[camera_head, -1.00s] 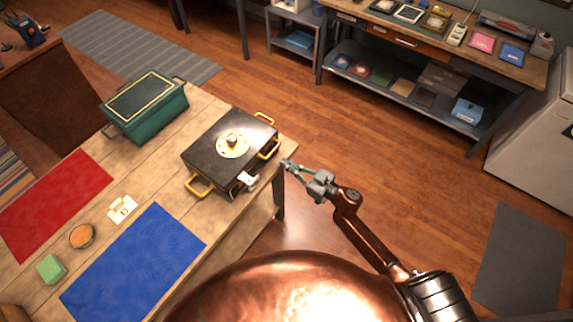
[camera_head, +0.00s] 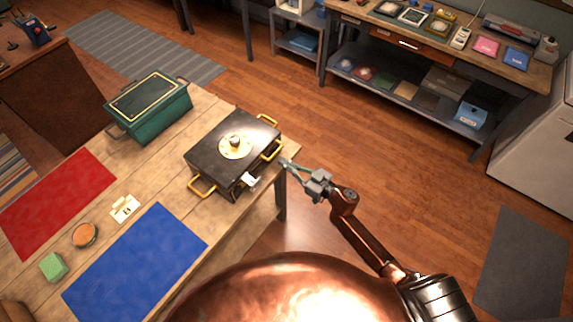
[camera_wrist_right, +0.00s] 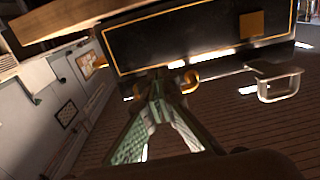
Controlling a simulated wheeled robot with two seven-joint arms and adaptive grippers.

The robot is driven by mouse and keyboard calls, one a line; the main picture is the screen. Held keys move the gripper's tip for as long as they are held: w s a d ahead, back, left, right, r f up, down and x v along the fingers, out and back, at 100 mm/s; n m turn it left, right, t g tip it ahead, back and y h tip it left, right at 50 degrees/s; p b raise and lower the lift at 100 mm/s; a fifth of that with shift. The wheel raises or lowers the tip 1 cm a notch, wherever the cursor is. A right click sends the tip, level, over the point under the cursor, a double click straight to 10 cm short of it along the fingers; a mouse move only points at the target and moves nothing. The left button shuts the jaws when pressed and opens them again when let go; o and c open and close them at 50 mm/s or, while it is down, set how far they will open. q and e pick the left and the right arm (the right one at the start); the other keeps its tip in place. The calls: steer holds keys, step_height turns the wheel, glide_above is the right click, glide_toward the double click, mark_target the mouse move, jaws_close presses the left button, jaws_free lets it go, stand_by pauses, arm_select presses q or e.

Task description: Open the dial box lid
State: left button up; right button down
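The dial box (camera_head: 212,160) is black with gold handles and stands near the table's right edge. A round gold dial (camera_head: 235,147) is on its lid, which lies closed. A gold side handle (camera_head: 271,150) faces my right gripper (camera_head: 284,162). It also shows in the wrist view (camera_wrist_right: 190,81), just past the fingertips. My right gripper's fingers (camera_wrist_right: 157,88) converge at the tips and look shut. The tips are close beside the handle; I cannot tell whether they touch it. A pale metal latch (camera_head: 249,180) sits on the box's near side. My left gripper is not in view.
A green box (camera_head: 150,112) stands on the wooden table left of the dial box. A red mat (camera_head: 58,200), a blue mat (camera_head: 135,262), a round tin (camera_head: 85,235) and a green block (camera_head: 53,267) lie nearer.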

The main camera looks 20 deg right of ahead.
mark_target(269, 153)
steer(key=shift+w+a, duration=0.4)
steer(key=shift+w, duration=0.1)
steer(key=shift+w+a, duration=0.2)
steer(key=shift+w, duration=0.1)
steer(key=shift+w+a, duration=0.2)
steer(key=shift+w, duration=0.05)
steer(key=shift+w+a, duration=0.25)
steer(key=shift+w, duration=0.05)
steer(key=shift+w+a, duration=0.2)
steer(key=shift+w, duration=0.05)
steer(key=shift+w+a, duration=0.25)
steer(key=shift+w, duration=0.05)
steer(key=shift+w+a, duration=0.1)
steer(key=shift+w, duration=0.05)
steer(key=shift+s+d+p, duration=0.25)
steer(key=shift+s+p, duration=0.05)
steer(key=shift+p, duration=0.15)
